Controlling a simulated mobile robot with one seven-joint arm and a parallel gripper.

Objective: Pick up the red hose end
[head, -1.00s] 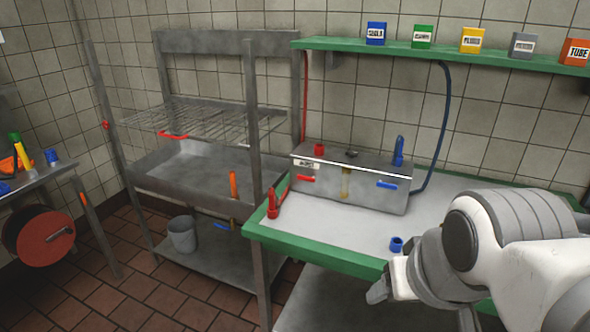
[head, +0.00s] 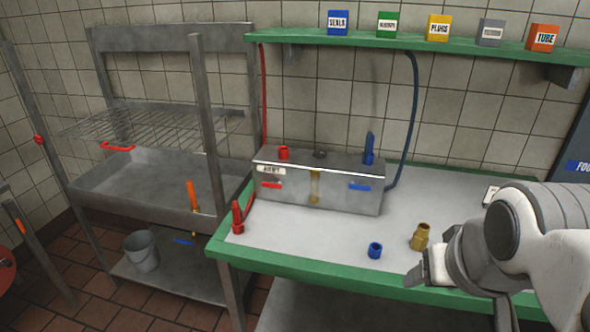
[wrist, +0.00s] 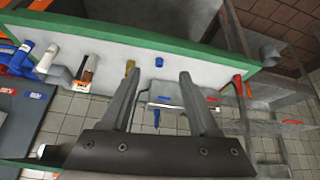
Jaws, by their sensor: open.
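The red hose end (head: 238,218) stands at the left end of the green-edged worktable (head: 310,268), beside the steel box (head: 335,197). A red hose runs from it behind the box. In the wrist view the red hose end (wrist: 238,86) is to the right of my fingers, near the table's green edge. My gripper (head: 418,275) is over the front right part of the table in the head view, well apart from the hose end. In the wrist view my gripper (wrist: 160,73) has its two fingers spread with nothing held between them.
A blue hose end (head: 369,150) rises from the box. A shelf (head: 440,43) with labelled boxes hangs above. A steel sink (head: 150,185) stands left.

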